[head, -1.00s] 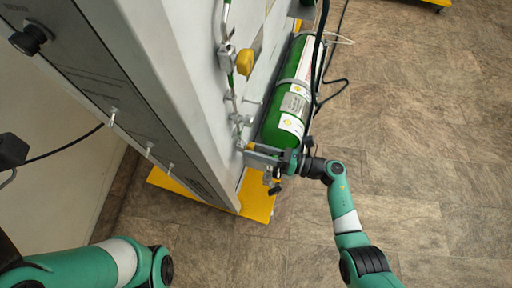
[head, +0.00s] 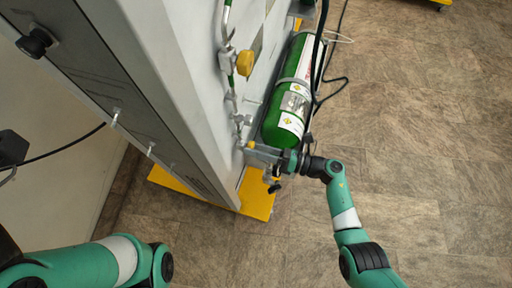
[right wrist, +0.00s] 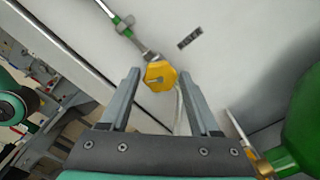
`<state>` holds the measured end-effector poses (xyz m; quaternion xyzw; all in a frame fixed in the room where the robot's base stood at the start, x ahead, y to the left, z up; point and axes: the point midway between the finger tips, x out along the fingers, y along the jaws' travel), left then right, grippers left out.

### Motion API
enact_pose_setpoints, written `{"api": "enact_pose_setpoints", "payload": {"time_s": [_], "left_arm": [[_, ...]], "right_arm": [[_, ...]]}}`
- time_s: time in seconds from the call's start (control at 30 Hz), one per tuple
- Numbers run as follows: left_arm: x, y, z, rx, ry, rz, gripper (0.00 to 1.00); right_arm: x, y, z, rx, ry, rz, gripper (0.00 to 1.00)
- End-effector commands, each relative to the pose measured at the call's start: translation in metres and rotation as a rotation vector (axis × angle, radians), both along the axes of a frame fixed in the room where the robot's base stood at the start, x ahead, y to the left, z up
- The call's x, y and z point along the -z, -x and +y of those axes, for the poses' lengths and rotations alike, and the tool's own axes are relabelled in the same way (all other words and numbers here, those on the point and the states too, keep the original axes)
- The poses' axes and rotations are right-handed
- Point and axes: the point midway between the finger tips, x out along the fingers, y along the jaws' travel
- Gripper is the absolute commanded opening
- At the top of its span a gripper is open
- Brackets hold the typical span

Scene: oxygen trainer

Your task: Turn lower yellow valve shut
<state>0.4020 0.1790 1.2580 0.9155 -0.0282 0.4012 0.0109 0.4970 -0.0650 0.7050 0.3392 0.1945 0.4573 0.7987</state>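The lower yellow valve (right wrist: 159,76) is an octagonal yellow knob on the pale panel, facing the right wrist camera. In the head view only a small bit of yellow (head: 250,144) shows at my fingertips. My right gripper (right wrist: 159,80) is open, its two grey fingers on either side of the knob with a visible gap to each. In the head view my right gripper (head: 250,152) reaches in from the right, close to the panel. I cannot tell how deep the knob sits between the fingers. My left arm shows at the lower left; its gripper is out of view.
An upper yellow valve (head: 245,62) sits higher on the same pipework. A green cylinder (head: 285,118) stands close beside my right gripper, with dark hoses (head: 318,60) along it. A yellow base plate (head: 257,196) lies below. The floor to the right is clear.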

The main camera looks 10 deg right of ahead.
Motion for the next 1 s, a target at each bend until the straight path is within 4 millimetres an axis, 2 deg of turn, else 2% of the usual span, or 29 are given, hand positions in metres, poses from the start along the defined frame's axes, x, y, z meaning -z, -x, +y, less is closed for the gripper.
{"api": "enact_pose_setpoints", "payload": {"time_s": [0.03, 0.07, 0.33, 0.47, 0.8, 1.0], "left_arm": [[0.000, 0.000, 0.000, 0.000, 0.000, 0.000, 0.78], [0.000, 0.000, 0.000, 0.000, 0.000, 0.000, 0.78], [0.000, 0.000, 0.000, 0.000, 0.000, 0.000, 0.78], [-0.005, 0.000, 0.000, 0.000, 0.000, 0.000, 0.78], [-0.025, 0.000, 0.000, 0.000, 0.000, 0.000, 0.78], [-0.028, 0.000, 0.000, 0.000, 0.000, 0.000, 0.78]], "right_arm": [[0.000, 0.000, 0.000, 0.000, 0.000, 0.000, 0.73], [0.000, 0.000, 0.000, 0.000, 0.000, 0.000, 0.78], [0.000, 0.000, 0.000, 0.001, 0.000, -0.001, 0.78], [-0.002, 0.004, -0.009, 0.003, 0.000, 0.000, 0.78], [-0.002, 0.042, -0.074, 0.006, 0.000, 0.001, 0.78], [-0.001, 0.057, -0.098, 0.002, -0.001, 0.000, 0.78]]}}
